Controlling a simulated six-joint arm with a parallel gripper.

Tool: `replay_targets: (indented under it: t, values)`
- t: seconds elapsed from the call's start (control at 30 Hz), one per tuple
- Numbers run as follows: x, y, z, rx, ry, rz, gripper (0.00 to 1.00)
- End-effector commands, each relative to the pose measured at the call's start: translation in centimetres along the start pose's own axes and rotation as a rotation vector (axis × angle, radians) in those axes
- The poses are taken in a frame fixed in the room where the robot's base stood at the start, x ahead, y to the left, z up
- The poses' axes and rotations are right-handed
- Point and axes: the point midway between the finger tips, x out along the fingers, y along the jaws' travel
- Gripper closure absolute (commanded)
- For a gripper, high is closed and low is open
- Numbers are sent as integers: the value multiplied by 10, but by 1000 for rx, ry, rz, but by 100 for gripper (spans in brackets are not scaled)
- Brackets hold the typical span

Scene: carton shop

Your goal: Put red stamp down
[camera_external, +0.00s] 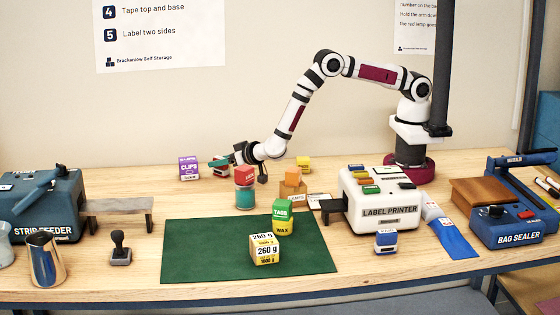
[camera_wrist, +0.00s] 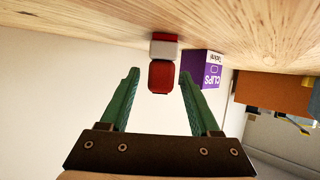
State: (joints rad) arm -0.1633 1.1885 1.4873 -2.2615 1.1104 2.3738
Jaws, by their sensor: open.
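The red stamp (camera_wrist: 162,76) stands on the wooden table in the wrist view, with a red handle, a white band and a dark red base. Its handle shows between the tips of my gripper (camera_wrist: 160,74), with a gap on both sides. My gripper's green fingers are open and hold nothing. In the external view my gripper (camera_external: 222,160) is low at the back of the table, and the stamp (camera_external: 221,171) is partly hidden by it.
A purple clips box (camera_external: 188,168) stands close beside the stamp. Orange boxes (camera_external: 292,185) are to the right.

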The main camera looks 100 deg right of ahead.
Motion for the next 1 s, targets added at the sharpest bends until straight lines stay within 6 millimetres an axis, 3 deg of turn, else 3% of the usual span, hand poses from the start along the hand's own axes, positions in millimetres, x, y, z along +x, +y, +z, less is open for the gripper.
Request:
replay_targets:
  t: [0.3,0.53,0.6,0.67,0.77,0.8,0.87,0.9,1.0]
  values:
    - [-62,-1,-1,-1,0,-3,37]
    - [-76,1,-2,0,0,4,37]
    - [-79,12,-17,-9,-5,45,37]
    - [-89,39,-43,-32,-29,136,37]
    - [-130,118,-91,-98,-179,354,37]
    - [-155,154,-102,-127,-286,425,37]
    - [-202,200,-105,-162,-483,482,37]
    - [-236,226,-100,-178,-632,479,37]
    - [-324,260,-73,-198,-980,313,37]
